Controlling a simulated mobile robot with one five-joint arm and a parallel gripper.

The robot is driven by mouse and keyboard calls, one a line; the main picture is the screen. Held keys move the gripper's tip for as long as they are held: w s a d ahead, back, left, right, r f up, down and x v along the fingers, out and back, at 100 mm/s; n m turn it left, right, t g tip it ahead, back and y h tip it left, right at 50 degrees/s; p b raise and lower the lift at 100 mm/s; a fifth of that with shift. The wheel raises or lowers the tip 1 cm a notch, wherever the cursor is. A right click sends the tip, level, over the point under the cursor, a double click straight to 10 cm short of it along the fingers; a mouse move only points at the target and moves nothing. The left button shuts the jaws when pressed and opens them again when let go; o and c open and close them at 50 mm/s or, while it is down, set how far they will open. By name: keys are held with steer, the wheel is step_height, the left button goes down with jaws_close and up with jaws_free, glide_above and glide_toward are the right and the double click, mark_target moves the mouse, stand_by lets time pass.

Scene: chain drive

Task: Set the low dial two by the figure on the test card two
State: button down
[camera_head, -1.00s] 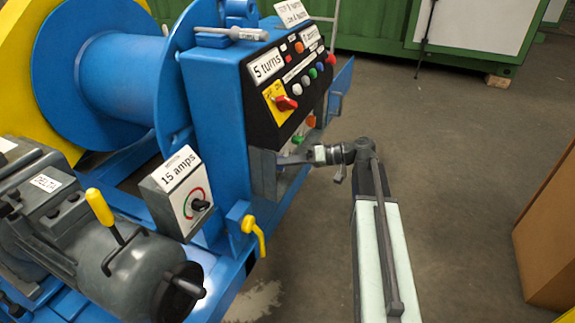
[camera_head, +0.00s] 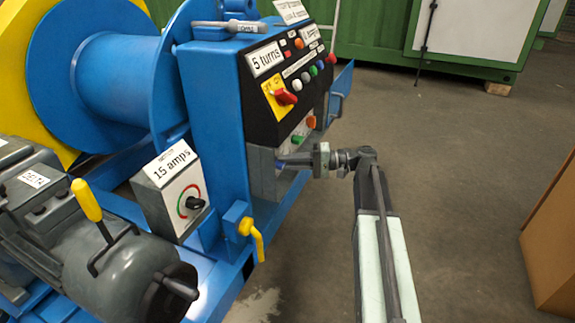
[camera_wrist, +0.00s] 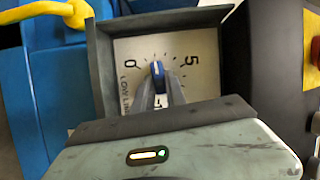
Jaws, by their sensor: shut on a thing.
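In the wrist view, a blue dial knob (camera_wrist: 157,70) stands on a pale plate (camera_wrist: 195,75) inside a dark open-fronted housing (camera_wrist: 99,60). The plate shows 0 at left, 5 at right, tick marks and partly hidden lettering that seems to begin with "LOW". The knob's pale mark points up, between 0 and 5. My gripper (camera_wrist: 158,88) is shut on the knob, one finger on each side. In the head view, my gripper (camera_head: 287,162) reaches into the housing low on the blue cabinet. A card reading "5 turns" (camera_head: 265,59) and one reading "15 amps" (camera_head: 172,162) show.
A red switch on a yellow plate (camera_head: 279,97) and several buttons sit above. A small grey box with a black knob (camera_head: 194,203) stands left. A yellow valve handle (camera_head: 256,240) sticks out below. A brown box (camera_head: 553,240) stands right; the floor between is clear.

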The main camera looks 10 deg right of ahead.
steer(key=shift+r, duration=0.1)
stand_by(0.4)
steer(key=c, duration=1.4)
jaws_free()
steer(key=shift+o, duration=0.2)
steer(key=shift+d, duration=0.1)
steer(key=v, duration=0.7)
steer(key=shift+d, duration=0.35)
